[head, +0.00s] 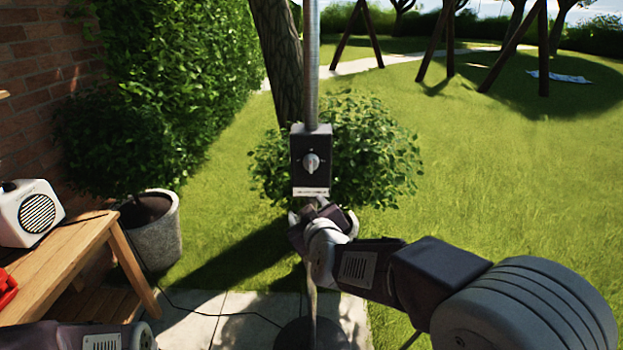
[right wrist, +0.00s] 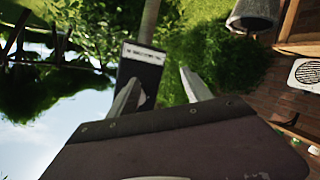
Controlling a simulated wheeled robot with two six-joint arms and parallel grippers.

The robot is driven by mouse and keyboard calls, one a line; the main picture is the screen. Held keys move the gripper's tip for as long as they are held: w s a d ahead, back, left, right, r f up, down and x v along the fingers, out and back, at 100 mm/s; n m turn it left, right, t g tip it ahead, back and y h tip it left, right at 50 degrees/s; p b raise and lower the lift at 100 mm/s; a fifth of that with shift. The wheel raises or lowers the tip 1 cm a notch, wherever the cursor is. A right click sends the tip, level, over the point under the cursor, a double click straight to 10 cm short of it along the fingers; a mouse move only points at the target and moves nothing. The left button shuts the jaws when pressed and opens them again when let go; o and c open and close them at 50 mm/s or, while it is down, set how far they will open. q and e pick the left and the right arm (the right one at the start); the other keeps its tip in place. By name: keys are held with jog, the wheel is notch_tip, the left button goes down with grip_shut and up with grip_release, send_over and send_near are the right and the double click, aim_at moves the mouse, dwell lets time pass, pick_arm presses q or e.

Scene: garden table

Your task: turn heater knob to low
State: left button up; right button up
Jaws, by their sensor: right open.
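The heater's dark control box (head: 297,178) is fixed on a grey upright pole, with a pale label strip along its bottom. Its silver knob (head: 311,163) sits mid-face with its grip about vertical; small marks around it are too small to read. My right gripper (head: 320,211) is just below the box in the head view, empty. In the right wrist view the box (right wrist: 147,70) appears upside down beyond the open fingers (right wrist: 160,76), nearer the left finger, which hides part of it. I see no contact with the knob. My left arm shows at the lower left, its jaws out of view.
A wooden table (head: 60,265) at the left holds a white speaker-like box (head: 30,212) and a red item (head: 7,287). A stone planter (head: 160,240) stands behind it. A black cable runs over the paving. Open lawn lies to the right.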

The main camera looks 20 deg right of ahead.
aim_at(311, 167)
notch_tip(311, 167, up, 6)
jog(key=d+t+h+b, duration=0.1)
jog(key=t+h+b, duration=0.1)
jog(key=t+h, duration=0.1)
jog(key=b+x, duration=0.1)
jog(key=x, duration=0.8)
jog(key=shift+w+d, duration=0.2)
jog(key=shift+w, duration=0.05)
pick_arm(q)
notch_tip(311, 167, down, 5)
jog(key=shift+r, duration=0.2)
pick_arm(e)
jog(key=shift+f, duration=0.1)
grip_shut()
